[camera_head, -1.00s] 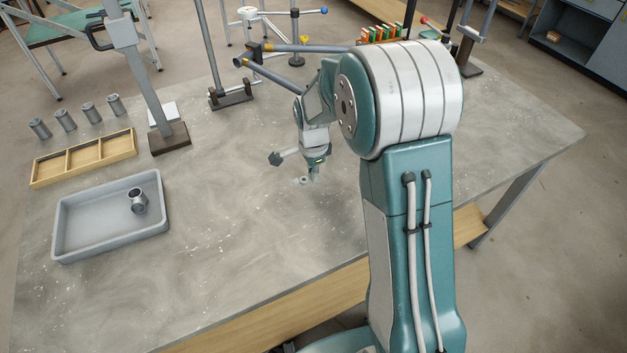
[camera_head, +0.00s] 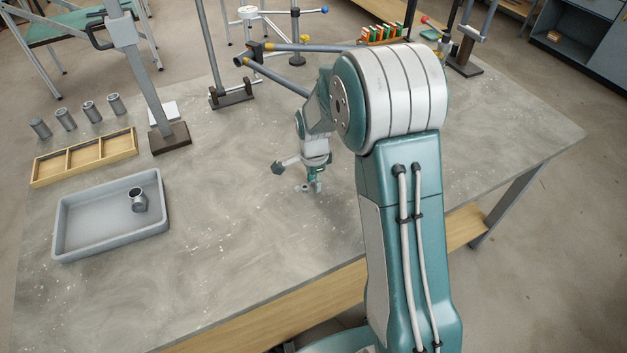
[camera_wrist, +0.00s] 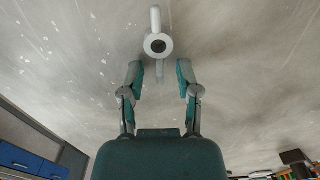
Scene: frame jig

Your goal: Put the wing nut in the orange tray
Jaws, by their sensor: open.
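The wing nut (camera_wrist: 158,44) is pale grey with a round holed hub and two wings. In the wrist view it lies on the bench top just ahead of my fingertips, its lower wing pointing into the gap between them. My gripper (camera_wrist: 160,82) is open and empty, with one finger on each side of that gap. In the head view my gripper (camera_head: 317,187) is low over the bench, and a small pale piece, likely the wing nut (camera_head: 302,188), shows beside it. No orange tray shows; a grey tray (camera_head: 75,252) stands at the left with a metal fitting (camera_head: 138,200) inside.
A three-part wooden tray (camera_head: 84,157) and several grey cylinders (camera_head: 66,119) are behind the grey tray. A clamp post (camera_head: 170,138) and an upright stand (camera_head: 232,95) rise behind, with slanted tubes (camera_head: 275,75) near my arm.

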